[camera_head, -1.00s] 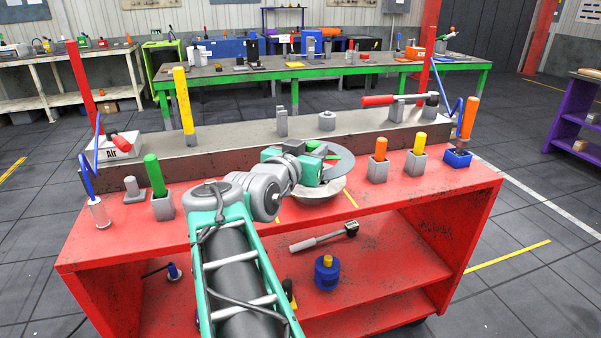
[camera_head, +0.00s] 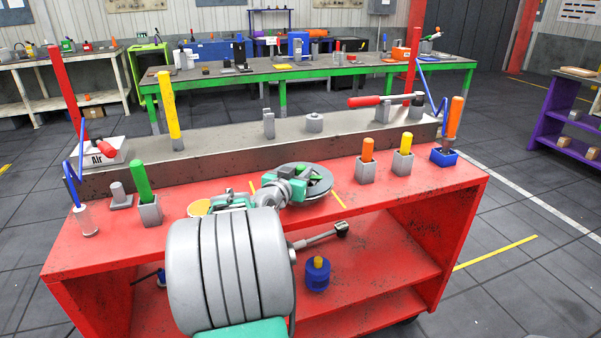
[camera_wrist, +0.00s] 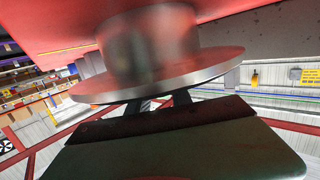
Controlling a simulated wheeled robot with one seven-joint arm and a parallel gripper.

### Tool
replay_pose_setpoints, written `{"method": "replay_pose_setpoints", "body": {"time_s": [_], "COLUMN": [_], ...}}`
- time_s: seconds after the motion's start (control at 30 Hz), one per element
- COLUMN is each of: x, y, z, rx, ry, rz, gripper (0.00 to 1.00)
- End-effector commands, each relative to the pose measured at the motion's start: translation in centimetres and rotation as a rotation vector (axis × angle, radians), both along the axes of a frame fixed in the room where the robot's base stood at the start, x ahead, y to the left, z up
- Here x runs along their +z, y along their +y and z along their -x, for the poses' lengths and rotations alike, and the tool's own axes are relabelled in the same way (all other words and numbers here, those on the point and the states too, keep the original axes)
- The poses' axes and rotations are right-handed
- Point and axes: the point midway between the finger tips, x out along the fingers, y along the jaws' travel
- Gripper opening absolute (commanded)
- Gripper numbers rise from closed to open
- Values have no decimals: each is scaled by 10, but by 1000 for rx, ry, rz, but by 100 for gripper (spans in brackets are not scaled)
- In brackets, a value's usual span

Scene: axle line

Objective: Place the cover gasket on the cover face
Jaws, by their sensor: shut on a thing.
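My gripper (camera_head: 297,180) is low over the red bench near its middle, shut on the grey ring-shaped cover gasket (camera_head: 323,187). The gasket looks roughly level, and my gripper hides part of its left side. In the wrist view a round metal flange with a thick hub (camera_wrist: 150,48), which looks like the cover, fills the middle close to my fingers. The dark fingertips (camera_wrist: 165,103) reach the flange's edge. I cannot tell whether the gasket touches the cover face, since that contact is hidden.
On the red bench (camera_head: 120,240), a green-handled block (camera_head: 150,211) stands left. Orange (camera_head: 366,168), yellow (camera_head: 403,160) and blue-based (camera_head: 444,157) holders stand right. A yellow-topped disc (camera_head: 198,207) lies left of my gripper. A long grey beam (camera_head: 220,157) runs behind.

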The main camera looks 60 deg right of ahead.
Motion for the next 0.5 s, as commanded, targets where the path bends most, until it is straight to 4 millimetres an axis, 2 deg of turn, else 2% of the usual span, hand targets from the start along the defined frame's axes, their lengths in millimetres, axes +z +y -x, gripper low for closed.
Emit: {"method": "replay_pose_setpoints", "body": {"time_s": [0.27, 0.3, 0.5], "x": [-3, -2, -1], "y": [0, 0, 0], "z": [0, 0, 0], "rx": [0, 0, 0], "ry": [-1, 0, 0], "rz": [2, 1, 1], "gripper": [0, 28, 44]}}
